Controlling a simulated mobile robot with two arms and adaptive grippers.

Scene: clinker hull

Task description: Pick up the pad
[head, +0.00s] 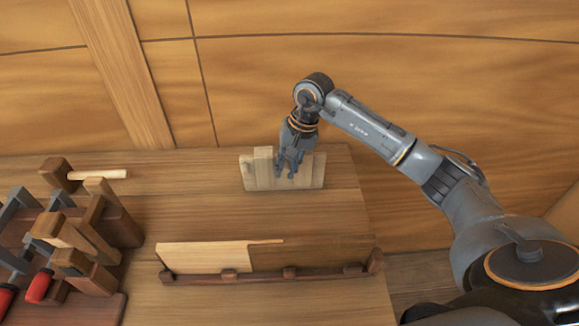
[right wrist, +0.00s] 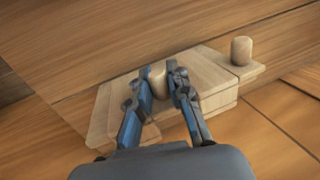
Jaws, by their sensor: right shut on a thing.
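The pad, as I take it, is a pale wooden block (head: 312,172) with a rounded knob, near the far right part of the bench. In the right wrist view the pad (right wrist: 212,82) shows its flat top and side. My right gripper (head: 290,172) reaches down over it from above. In the right wrist view my right gripper (right wrist: 160,78) is shut on the pad's knob (right wrist: 157,84), a finger on each side. I cannot tell whether the pad is clear of the bench. My left gripper is not in view.
A pale wooden piece with an upright peg (right wrist: 241,50) is beside the pad. A long rack (head: 265,273) with a pale board (head: 205,257) lies nearer on the bench (head: 190,205). Red-handled clamps (head: 40,285) crowd the left. A plank wall (head: 400,75) rises behind.

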